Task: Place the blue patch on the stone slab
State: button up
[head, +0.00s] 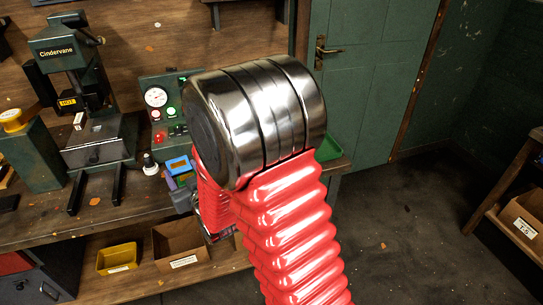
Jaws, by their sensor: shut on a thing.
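My red ribbed arm with a large metal joint fills the middle of the head view.
A dark green press (95,130) stands on the wooden bench (140,196) at left, beside a gauge panel (157,97). A yellow bin (117,259) and a cardboard box (180,250) sit on the shelf below. Floor at right is open before a green door (365,70).

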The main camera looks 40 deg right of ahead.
jog(key=shift+a, duration=0.2)
jog(key=shift+a, duration=0.4)
jog(key=shift+w, duration=0.1)
